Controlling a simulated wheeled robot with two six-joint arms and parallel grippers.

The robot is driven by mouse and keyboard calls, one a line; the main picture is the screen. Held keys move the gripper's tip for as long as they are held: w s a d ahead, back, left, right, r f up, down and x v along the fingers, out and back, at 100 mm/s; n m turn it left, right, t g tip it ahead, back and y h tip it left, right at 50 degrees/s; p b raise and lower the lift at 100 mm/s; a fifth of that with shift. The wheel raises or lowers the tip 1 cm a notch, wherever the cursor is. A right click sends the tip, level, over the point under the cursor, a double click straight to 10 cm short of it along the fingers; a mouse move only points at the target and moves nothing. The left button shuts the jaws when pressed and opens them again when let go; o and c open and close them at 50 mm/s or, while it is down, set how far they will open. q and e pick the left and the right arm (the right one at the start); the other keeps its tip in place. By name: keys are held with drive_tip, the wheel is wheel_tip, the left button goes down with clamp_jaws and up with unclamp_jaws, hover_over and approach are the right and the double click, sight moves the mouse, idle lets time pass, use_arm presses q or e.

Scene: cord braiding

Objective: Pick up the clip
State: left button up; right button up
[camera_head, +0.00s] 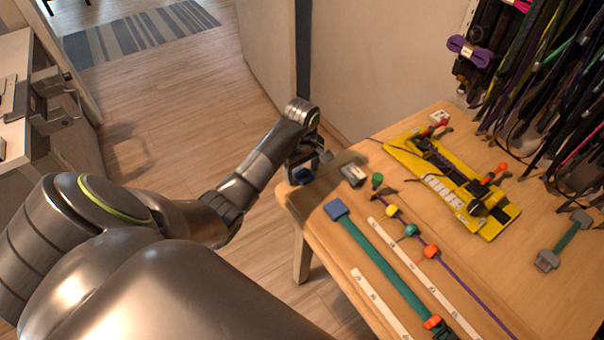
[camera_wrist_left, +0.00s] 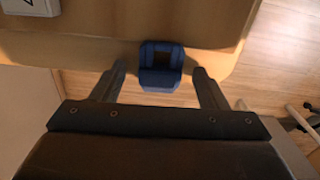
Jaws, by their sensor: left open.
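A blue clip (camera_wrist_left: 161,74) sits at the table's edge in the left wrist view, partly over the rim, with a dark opening in its upper part. My left gripper (camera_head: 313,160) is over that corner. In the left wrist view the left gripper (camera_wrist_left: 159,68) is open, with one finger on each side of the clip and a gap at both sides. My right gripper is out of view.
A grey block (camera_head: 352,175) with a pale label lies near the clip. A green strap (camera_head: 380,262), pale strips and a cord with coloured beads lie on the table (camera_head: 540,215). A yellow braiding jig (camera_head: 411,157) stands behind. Hanging cords crowd the back right.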

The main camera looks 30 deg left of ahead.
sight(302, 172)
use_arm(q)
drive_tip(key=c, duration=1)
drive_tip(key=shift+c, duration=0.3)
wheel_tip(302, 172, up, 5)
drive_tip(key=shift+r+b, duration=0.1)
drive_tip(key=shift+b, duration=0.3)
wheel_tip(302, 172, up, 3)
drive_tip(key=p, duration=0.3)
drive_tip(key=shift+r, duration=0.1)
drive_tip(key=shift+r+p, duration=0.8)
drive_tip(key=shift+p, duration=0.05)
